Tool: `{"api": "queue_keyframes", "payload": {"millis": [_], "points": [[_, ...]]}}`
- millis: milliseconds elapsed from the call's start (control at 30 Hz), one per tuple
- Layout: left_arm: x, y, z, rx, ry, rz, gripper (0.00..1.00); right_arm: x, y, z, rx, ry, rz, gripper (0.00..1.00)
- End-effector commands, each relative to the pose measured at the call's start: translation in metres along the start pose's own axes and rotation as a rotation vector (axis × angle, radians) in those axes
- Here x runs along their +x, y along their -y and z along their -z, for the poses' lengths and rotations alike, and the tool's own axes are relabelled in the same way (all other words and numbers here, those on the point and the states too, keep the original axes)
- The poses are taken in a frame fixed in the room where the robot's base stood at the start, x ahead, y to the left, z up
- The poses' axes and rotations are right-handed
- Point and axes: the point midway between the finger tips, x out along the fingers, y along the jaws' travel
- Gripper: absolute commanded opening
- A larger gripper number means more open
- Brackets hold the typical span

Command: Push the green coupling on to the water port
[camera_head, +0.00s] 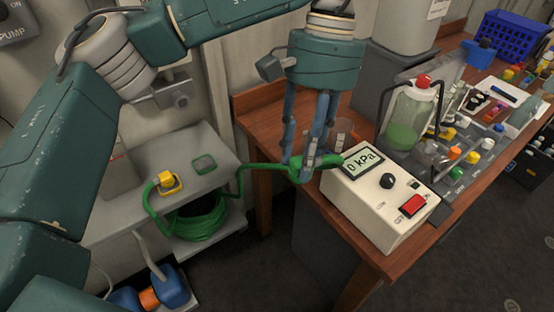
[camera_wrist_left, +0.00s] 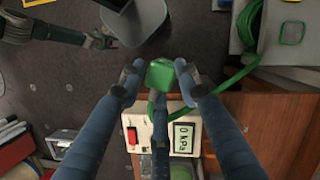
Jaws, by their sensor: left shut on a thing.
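The green coupling (camera_head: 297,174) is at the end of a green hose, held between the fingers of my left gripper (camera_head: 309,167). In the left wrist view the coupling (camera_wrist_left: 160,74) shows as a green block between the fingertips of my left gripper (camera_wrist_left: 157,78). It is at the left edge of the white box (camera_head: 380,205) that reads 0 kPa; whether they touch I cannot tell. I cannot make out a water port. A dark gripper, likely my right (camera_wrist_left: 100,39), shows small at the left wrist view's upper left; its jaws are unclear.
The green hose (camera_head: 246,168) runs from the grey cart (camera_head: 115,205), with a hose coil (camera_head: 200,222) on its lower shelf. The wooden bench (camera_head: 478,158) carries a bottle (camera_head: 409,115) and crowded small parts.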

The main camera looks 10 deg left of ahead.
Motion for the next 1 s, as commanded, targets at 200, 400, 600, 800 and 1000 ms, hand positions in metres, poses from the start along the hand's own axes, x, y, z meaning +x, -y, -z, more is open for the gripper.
{"api": "queue_keyframes", "payload": {"millis": [200,400,600,800,1000], "points": [[-0.010,-0.032,0.036,-0.145,0.001,-0.041,0.10,0.000,0.000,0.000,0.000,0.000,0.000,0.40],[-0.015,-0.043,0.051,-0.204,0.000,-0.057,0.10,0.000,0.000,0.000,0.000,0.000,0.000,0.40],[-0.015,-0.044,0.053,-0.213,-0.001,-0.060,0.10,0.000,0.000,0.000,0.000,0.000,0.000,0.40],[-0.015,-0.044,0.053,-0.211,-0.001,-0.060,0.10,0.000,0.000,0.000,0.000,0.000,0.000,0.40],[-0.010,-0.037,0.053,-0.213,0.001,-0.062,0.10,0.000,0.000,0.000,0.000,0.000,0.000,0.40]]}}
